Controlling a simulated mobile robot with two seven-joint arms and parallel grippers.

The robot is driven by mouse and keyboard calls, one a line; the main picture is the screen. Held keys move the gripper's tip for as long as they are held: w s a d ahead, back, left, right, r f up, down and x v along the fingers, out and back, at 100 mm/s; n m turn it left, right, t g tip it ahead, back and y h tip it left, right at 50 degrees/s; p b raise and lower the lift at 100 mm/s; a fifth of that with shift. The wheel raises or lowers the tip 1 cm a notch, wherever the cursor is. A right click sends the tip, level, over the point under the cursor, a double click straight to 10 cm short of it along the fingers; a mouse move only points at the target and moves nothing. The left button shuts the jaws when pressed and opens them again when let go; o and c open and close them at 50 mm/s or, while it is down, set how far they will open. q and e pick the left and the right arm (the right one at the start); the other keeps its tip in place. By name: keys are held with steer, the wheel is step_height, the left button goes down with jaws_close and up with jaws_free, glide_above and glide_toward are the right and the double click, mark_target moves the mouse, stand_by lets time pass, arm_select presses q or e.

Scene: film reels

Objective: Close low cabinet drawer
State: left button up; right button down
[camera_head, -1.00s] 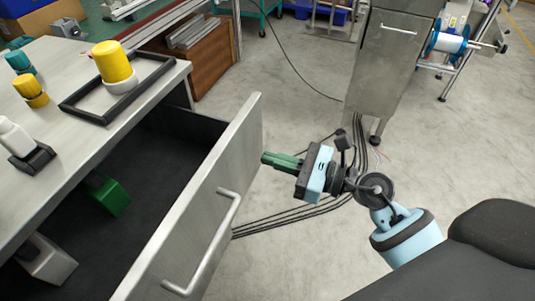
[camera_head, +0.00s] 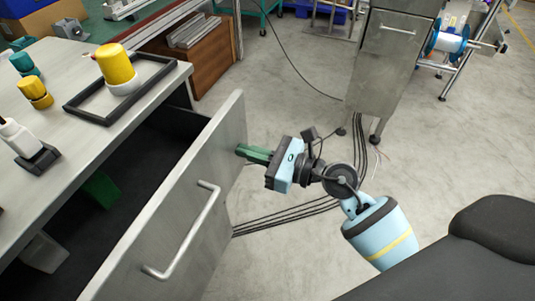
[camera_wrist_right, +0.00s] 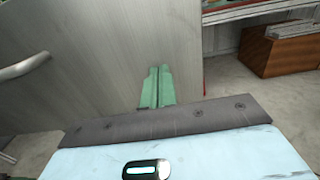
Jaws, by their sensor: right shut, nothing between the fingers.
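The low cabinet drawer (camera_head: 175,205) stands pulled out from under the metal worktop, with a bar handle (camera_head: 187,235) on its front. Its dark inside holds a green block (camera_head: 102,188) and a grey block (camera_head: 42,252). My right gripper (camera_head: 240,151) is shut and empty, its green fingers at the outer face of the drawer front, near the far upper end. In the right wrist view the fingers (camera_wrist_right: 156,87) point at the drawer front (camera_wrist_right: 95,60), and the handle (camera_wrist_right: 22,67) is at the left. I cannot tell whether they touch. My left gripper is not in view.
On the worktop (camera_head: 60,155) are a yellow-capped jar (camera_head: 115,65) within a black frame (camera_head: 70,107), and small bottles (camera_head: 35,92). A metal cabinet (camera_head: 385,60) stands at the back right. Cables (camera_head: 290,212) lie on the otherwise open floor.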

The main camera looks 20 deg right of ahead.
steer(key=x, duration=1.1)
steer(key=shift+w+a+p, duration=0.2)
steer(key=shift+p, duration=0.2)
steer(key=shift+w+a, duration=0.35)
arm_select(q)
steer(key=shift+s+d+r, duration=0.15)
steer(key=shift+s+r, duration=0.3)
arm_select(e)
steer(key=shift+r, duration=0.1)
steer(key=shift+r, duration=0.15)
